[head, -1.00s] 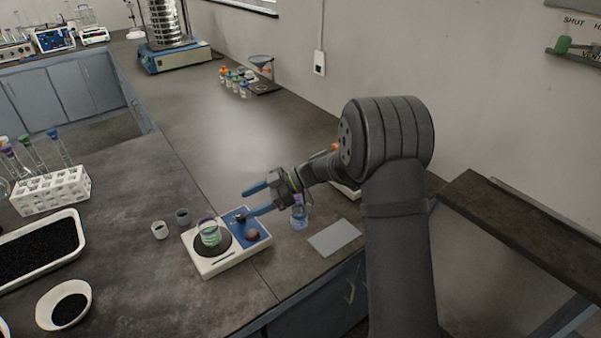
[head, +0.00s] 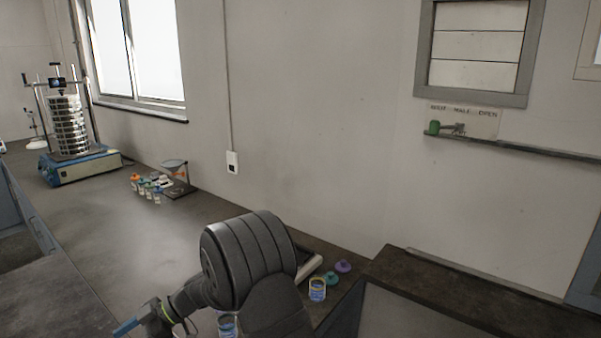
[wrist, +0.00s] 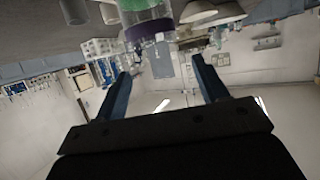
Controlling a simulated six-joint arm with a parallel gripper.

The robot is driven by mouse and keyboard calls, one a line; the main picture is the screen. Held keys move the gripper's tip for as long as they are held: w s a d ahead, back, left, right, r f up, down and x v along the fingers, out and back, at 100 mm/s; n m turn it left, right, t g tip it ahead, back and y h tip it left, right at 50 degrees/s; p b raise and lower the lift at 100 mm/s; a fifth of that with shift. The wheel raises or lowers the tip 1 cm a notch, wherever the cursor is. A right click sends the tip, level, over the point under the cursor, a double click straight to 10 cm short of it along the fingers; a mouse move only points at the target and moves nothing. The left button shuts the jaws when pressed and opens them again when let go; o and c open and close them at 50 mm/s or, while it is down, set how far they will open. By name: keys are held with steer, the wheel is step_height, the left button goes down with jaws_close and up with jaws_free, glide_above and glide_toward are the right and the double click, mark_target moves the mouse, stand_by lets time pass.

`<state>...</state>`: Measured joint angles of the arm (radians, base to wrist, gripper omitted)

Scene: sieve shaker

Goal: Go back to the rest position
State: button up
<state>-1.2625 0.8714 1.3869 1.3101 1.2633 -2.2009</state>
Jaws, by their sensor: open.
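My gripper (wrist: 158,95) shows in the wrist view with its two blue fingers spread apart and nothing between them that I can tell is held. In the head view only one blue fingertip (head: 127,327) shows at the lower left edge, with the rest cut off by the frame. A clear vessel with a purple band and green top (wrist: 147,30) appears beyond the fingers in the wrist view, apart from them. The wrist picture is upside down relative to the room.
The sieve shaker (head: 75,165) stands far left on the bench. Several small bottles (head: 146,187) and a funnel stand (head: 176,178) are near the wall. A labelled jar (head: 317,289), a green lid (head: 331,278) and a purple lid (head: 343,266) sit right of my arm. The middle bench is clear.

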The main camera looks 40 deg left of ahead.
steer(key=shift+r, duration=0.3)
